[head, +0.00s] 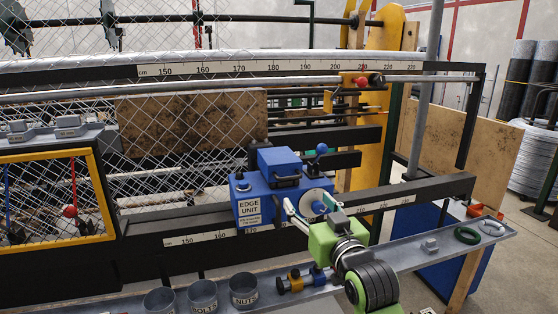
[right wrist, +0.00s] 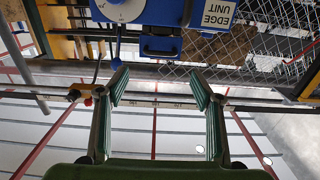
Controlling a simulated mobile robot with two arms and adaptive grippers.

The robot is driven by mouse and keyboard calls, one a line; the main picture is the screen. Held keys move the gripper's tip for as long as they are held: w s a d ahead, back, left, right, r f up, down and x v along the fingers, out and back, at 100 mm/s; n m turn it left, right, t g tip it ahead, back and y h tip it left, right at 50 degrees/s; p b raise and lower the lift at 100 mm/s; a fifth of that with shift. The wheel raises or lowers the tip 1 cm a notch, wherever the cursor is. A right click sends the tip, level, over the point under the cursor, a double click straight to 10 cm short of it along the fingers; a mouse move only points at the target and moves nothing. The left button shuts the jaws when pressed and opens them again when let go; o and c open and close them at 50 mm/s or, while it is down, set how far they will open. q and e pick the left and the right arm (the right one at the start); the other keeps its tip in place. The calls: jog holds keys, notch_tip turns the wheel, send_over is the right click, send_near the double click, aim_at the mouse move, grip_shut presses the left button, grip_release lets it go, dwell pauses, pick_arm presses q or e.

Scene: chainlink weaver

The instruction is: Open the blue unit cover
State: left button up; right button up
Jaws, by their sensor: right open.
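The blue edge unit (head: 262,206) sits on the black rail, with an "EDGE UNIT" label on its front. Its blue cover (head: 279,160) is on top and looks closed, with a black handle (head: 288,181) on its front side. In the right wrist view the handle (right wrist: 160,49) shows upside down, beyond the fingertips. My right gripper (head: 308,202) is open and empty, in front of the unit's white dial (head: 316,203). The gripper (right wrist: 160,82) has its two fingers wide apart and apart from the handle. My left gripper is not in view.
A blue-knobbed lever (head: 321,149) stands at the unit's right. Chain-link mesh (head: 190,140) hangs behind it. Below, a grey shelf (head: 400,257) holds cups of nuts (head: 244,290) and bolts (head: 203,296), and a green ring (head: 467,235). A yellow-framed guard (head: 108,200) stands left.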

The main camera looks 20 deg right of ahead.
aim_at(290, 179)
jog(key=w+p, duration=0.1)
jog(key=w, duration=0.7)
jog(key=w+p, duration=0.1)
jog(key=w, duration=0.3)
jog(key=shift+w+a+r+p, duration=0.25)
jog(key=shift+a+p, duration=0.1)
jog(key=shift+w+f, duration=0.1)
jog(key=shift+w, duration=0.55)
